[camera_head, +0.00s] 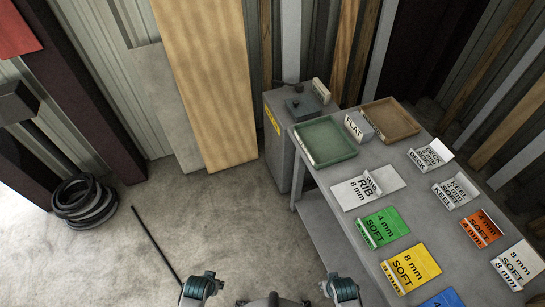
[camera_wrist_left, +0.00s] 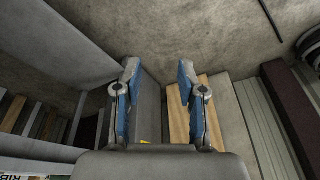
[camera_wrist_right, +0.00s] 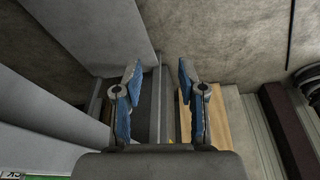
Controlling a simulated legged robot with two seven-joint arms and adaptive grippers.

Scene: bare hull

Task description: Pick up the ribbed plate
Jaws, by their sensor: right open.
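The ribbed plate is a white plate (camera_head: 350,194) marked "RIB 8 mm", with a small upright striped tab. It lies flat on the grey table, near its left edge, in the head view. A white strip with partly cut-off letters like "RIB" shows in the bottom left corner of the left wrist view (camera_wrist_left: 14,174). My left gripper (camera_head: 201,287) is over the floor, left of the table, open and empty. My right gripper (camera_head: 342,289) is at the table's left side, below the plate in the picture, open and empty. Neither touches the plate.
On the grey table (camera_head: 335,215) are a green tray (camera_head: 326,142), a brown tray (camera_head: 390,120), a "FLAT" sign (camera_head: 358,125), a green plate (camera_head: 383,227), a yellow plate (camera_head: 411,268) and several others. A grey cabinet (camera_head: 283,150) stands behind. Hoses (camera_head: 84,202) and a rod (camera_head: 155,243) lie on the floor.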

